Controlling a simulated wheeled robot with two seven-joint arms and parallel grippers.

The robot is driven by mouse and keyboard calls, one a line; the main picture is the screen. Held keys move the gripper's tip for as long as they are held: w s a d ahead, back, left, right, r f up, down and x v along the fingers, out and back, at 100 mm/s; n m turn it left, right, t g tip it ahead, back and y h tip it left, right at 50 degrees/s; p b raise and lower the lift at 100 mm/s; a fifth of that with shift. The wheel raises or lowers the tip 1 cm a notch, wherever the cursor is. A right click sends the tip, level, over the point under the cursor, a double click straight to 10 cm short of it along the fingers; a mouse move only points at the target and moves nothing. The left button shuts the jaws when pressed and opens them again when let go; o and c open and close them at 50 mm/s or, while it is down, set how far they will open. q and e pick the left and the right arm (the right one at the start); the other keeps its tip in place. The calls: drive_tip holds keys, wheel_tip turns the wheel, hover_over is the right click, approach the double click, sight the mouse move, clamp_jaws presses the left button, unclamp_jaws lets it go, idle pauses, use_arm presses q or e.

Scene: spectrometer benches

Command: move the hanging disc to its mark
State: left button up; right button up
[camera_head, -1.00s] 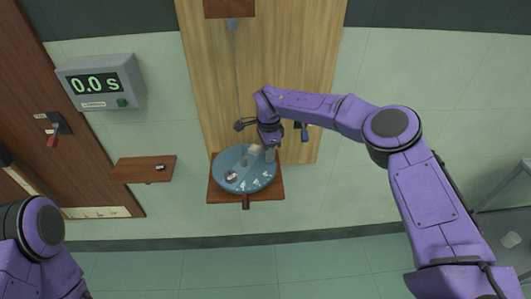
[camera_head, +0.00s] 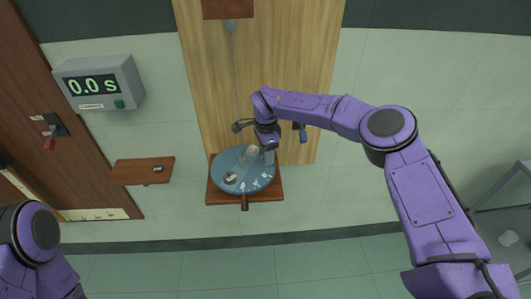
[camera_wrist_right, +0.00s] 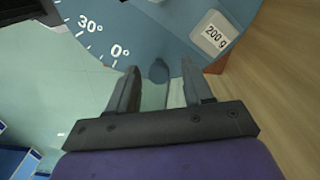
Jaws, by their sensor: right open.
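The hanging disc (camera_head: 228,184) is a round blue-grey plate above a wooden board, below a thin wire (camera_head: 234,75). White degree marks lie along its rim, with 0° and 30° readable in the right wrist view, where the disc (camera_wrist_right: 160,25) also shows. A blue-grey peg (camera_wrist_right: 158,72) at the rim lies between the fingertips of my right gripper (camera_wrist_right: 160,80). This gripper (camera_head: 268,147) is open over the disc's right side; contact with the peg cannot be told. My left gripper is out of view.
A dark fitting (camera_head: 238,126) is on the wire. A timer (camera_head: 100,82) reads 0.0 s. A small shelf (camera_head: 135,172) is at left.

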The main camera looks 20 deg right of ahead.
drive_tip(key=shift+r, duration=0.25)
wheel_tip(320, 180, up, 10)
drive_tip(key=b, duration=0.3)
